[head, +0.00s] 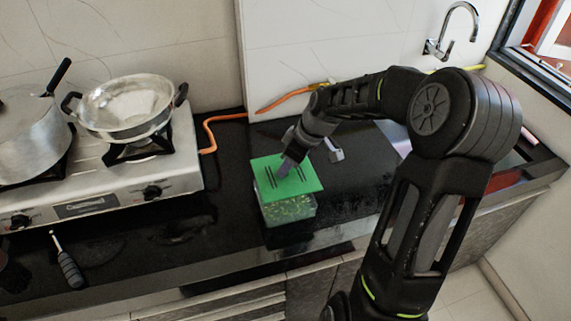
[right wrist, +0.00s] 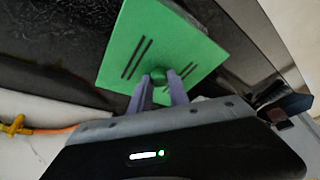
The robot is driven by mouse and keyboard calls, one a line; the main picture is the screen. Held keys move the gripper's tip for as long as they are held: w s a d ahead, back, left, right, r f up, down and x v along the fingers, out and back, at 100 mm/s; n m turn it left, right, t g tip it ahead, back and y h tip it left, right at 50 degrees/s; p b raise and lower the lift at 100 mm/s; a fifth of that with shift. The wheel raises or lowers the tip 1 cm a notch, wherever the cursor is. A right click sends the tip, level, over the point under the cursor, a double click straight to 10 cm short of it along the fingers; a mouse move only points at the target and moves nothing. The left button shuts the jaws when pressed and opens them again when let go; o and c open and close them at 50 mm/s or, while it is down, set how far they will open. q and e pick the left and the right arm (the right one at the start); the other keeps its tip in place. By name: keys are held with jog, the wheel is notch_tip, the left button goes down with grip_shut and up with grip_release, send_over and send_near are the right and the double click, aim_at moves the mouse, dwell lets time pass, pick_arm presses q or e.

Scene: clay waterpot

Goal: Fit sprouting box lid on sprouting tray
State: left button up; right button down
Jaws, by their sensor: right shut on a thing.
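The sprouting box lid (head: 306,181) is a flat green square with dark slots and a small round green knob, which shows in the right wrist view (right wrist: 158,74). My right gripper (head: 286,167) is shut on the lid by this knob. The sprouting tray (head: 289,211) is a see-through box with greenish contents on the black counter. The lid is over the tray's top, a little askew to it. I cannot tell whether they touch. The lid hides the tray's opening. My left gripper is not in view.
A steel gas stove (head: 120,190) with a pot (head: 30,125) and a wok-like pan (head: 127,105) stands at the left. A screwdriver-like tool (head: 67,262) lies in front of it. An orange hose (head: 210,132) runs along the back. The counter (head: 225,205) left of the tray is clear.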

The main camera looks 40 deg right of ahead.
aim_at(286, 177)
jog(key=shift+a+r, duration=0.2)
jog(key=shift+a, duration=0.15)
jog(key=shift+d+f+b, duration=0.2)
jog(key=shift+f+b, duration=0.3)
jog(key=shift+f, duration=0.35)
jog(key=shift+f+b, duration=0.85)
jog(key=shift+f, duration=0.5)
jog(key=shift+f+b, duration=1.05)
jog(key=shift+f, duration=0.25)
jog(key=shift+f+b, duration=0.3)
jog(key=shift+b, duration=0.35)
jog(key=c, duration=1.2)
grip_release()
jog(key=shift+o, duration=0.2)
